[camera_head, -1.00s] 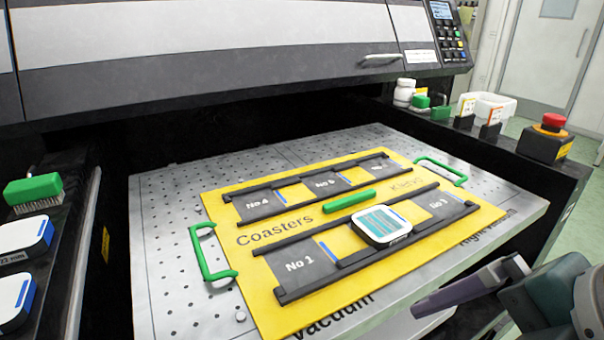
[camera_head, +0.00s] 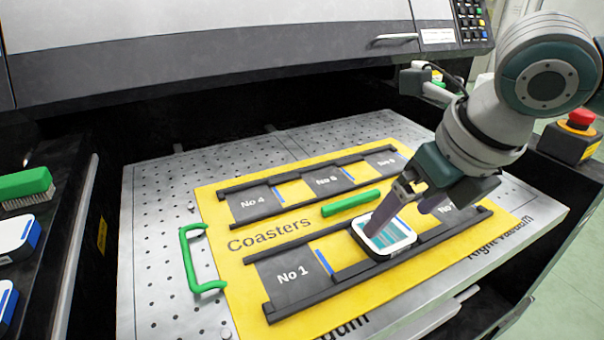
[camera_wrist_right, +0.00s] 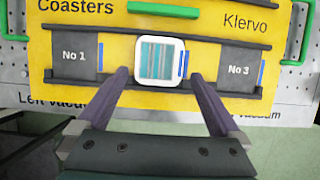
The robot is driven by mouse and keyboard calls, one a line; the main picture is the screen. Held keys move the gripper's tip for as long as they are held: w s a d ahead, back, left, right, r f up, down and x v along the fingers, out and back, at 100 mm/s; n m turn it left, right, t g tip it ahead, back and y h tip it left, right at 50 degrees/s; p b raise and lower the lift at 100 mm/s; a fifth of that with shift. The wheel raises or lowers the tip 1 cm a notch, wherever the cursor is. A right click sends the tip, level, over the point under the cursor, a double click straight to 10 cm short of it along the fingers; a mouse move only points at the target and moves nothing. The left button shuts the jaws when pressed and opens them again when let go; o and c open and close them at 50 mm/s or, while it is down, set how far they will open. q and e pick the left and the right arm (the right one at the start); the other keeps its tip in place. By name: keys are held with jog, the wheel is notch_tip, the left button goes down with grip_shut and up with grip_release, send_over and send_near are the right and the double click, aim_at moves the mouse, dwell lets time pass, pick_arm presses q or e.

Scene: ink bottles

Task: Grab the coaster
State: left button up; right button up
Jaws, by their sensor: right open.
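The coaster (camera_head: 390,236) is white with rounded corners and a teal striped face. It sits in the middle slot of the front row on the yellow jig board (camera_head: 232,277), between the No 1 and No 3 slots. It also shows in the right wrist view (camera_wrist_right: 160,60). My right gripper (camera_head: 405,215) is open above the coaster, and one finger overlaps the coaster's face in the head view. In the right wrist view the two fingers (camera_wrist_right: 160,82) point toward the coaster, one on each side. I cannot tell whether they touch it. My left gripper is not in view.
Dark rails (camera_head: 375,268) border the front row. A green bar (camera_head: 350,203) lies behind the coaster, and a green handle (camera_head: 190,262) stands at the board's left. A red emergency button (camera_head: 581,118) is at the right. The printer body overhangs the back.

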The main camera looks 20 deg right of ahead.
aim_at(386, 231)
jog(key=x, duration=0.4)
jog(key=shift+a+b, duration=0.1)
jog(key=shift+b, duration=0.3)
jog(key=c, duration=1.2)
